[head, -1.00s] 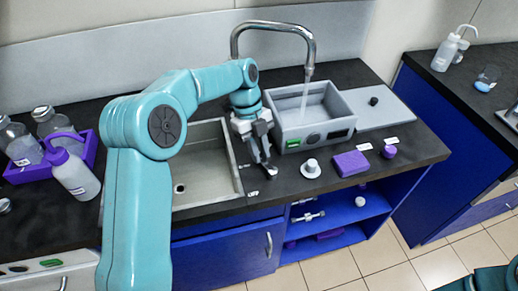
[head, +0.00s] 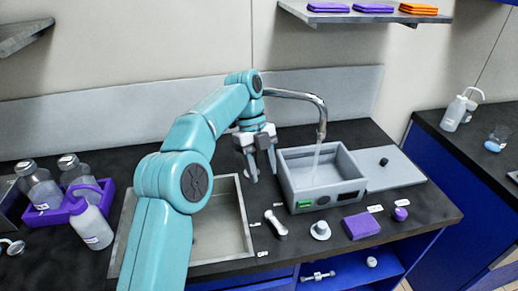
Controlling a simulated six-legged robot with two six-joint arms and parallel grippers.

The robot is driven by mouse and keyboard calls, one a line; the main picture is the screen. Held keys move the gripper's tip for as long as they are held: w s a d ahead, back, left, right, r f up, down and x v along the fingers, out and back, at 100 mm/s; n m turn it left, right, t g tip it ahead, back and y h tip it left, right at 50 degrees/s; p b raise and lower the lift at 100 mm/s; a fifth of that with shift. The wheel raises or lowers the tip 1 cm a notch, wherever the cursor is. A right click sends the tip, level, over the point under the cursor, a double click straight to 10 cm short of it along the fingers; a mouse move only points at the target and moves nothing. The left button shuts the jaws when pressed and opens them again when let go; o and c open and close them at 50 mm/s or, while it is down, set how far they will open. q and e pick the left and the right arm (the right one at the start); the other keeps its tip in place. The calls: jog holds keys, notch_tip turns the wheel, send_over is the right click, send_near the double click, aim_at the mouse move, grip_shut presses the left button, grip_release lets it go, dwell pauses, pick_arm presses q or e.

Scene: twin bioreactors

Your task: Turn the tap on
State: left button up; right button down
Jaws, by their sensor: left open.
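The chrome tap (head: 322,118) arches over the grey box-shaped bath (head: 345,192) behind the sink, and a pale stream of water (head: 316,158) runs from its spout into the bath. A small silver lever (head: 276,225) sits on the dark counter between the sink and the bath; it looks like the tap's handle. My left gripper (head: 262,176) is open and empty, above and behind the lever and apart from it, just left of the bath. The wrist hides the tap's base. My right gripper is not in view.
The steel sink (head: 240,243) lies under my left arm. A purple crate (head: 60,215) with bottles stands left. A white knob-like piece (head: 320,230), a purple block (head: 360,226) and a small purple item (head: 400,214) lie along the front of the counter. A shelf (head: 365,17) hangs above.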

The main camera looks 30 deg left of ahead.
pick_arm(q)
jog(key=p+v, duration=0.1)
jog(key=v, duration=0.2)
jog(key=shift+a+r+p, duration=0.15)
jog(key=shift+r+p, duration=0.15)
jog(key=shift+p, duration=0.1)
